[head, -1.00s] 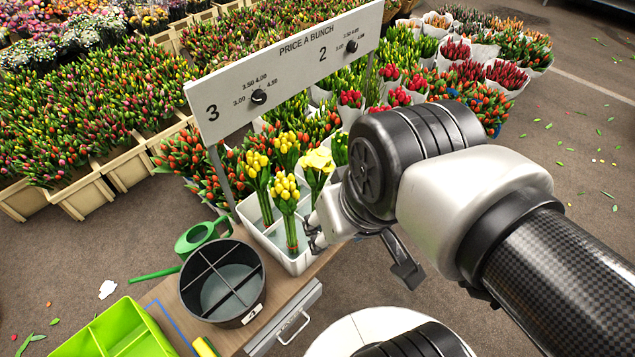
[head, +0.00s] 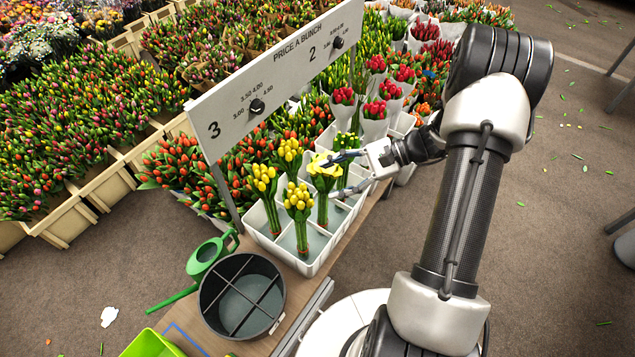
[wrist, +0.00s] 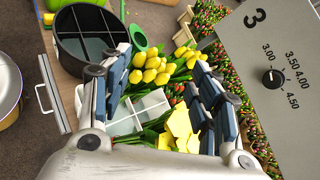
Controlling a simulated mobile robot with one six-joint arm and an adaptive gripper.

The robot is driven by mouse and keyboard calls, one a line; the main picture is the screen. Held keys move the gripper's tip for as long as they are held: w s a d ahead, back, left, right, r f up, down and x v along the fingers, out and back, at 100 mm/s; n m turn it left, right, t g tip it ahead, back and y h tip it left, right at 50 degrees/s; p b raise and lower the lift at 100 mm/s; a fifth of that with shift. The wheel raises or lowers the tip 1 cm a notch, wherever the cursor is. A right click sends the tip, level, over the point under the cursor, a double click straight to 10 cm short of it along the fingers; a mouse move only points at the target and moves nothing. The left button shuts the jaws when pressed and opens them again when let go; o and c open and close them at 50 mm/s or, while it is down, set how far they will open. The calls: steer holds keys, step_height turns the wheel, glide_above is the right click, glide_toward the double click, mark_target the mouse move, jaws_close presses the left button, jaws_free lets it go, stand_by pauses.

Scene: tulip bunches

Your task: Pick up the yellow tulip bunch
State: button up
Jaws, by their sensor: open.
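Several yellow flower bunches stand upright in a white divided crate (head: 318,262). The tight-budded yellow tulip bunch in front (head: 299,200) has two similar bunches behind it, one at left (head: 264,180) and one further back (head: 290,152). A bunch of wide-open yellow flowers (head: 324,170) stands to their right. My gripper (head: 346,174) is open and empty, at the right of the open yellow flowers. In the wrist view, the open yellow flowers (wrist: 180,130) show close between my spread fingers, and the yellow tulip heads (wrist: 152,68) lie farther out. Their stems are mostly hidden there.
A price board (head: 285,75) stands behind the crate. A dark divided bucket (head: 241,296), a green watering can (head: 207,255) and a bright green crate (head: 150,345) are at the left. Red tulips in white wraps (head: 376,110) stand behind my gripper.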

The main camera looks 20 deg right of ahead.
steer(key=d+f+m+t+p, duration=0.1)
steer(key=d+f+m+t, duration=0.65)
steer(key=f, duration=0.55)
steer(key=m+t+h+p, duration=0.1)
steer(key=m+t+h, duration=0.35)
steer(key=m, duration=0.25)
glide_toward(328, 198)
steer(key=shift+y, duration=0.25)
steer(key=shift+d+f+b+x, duration=0.1)
steer(key=shift+b+x, duration=0.55)
steer(key=shift+x, duration=2.4)
steer(key=shift+d+f+b+x, duration=0.15)
steer(key=shift+b+x, duration=0.5)
steer(key=shift+x, duration=2.35)
steer(key=shift+w, duration=0.1)
steer(key=shift+r, duration=0.1)
jaws_close()
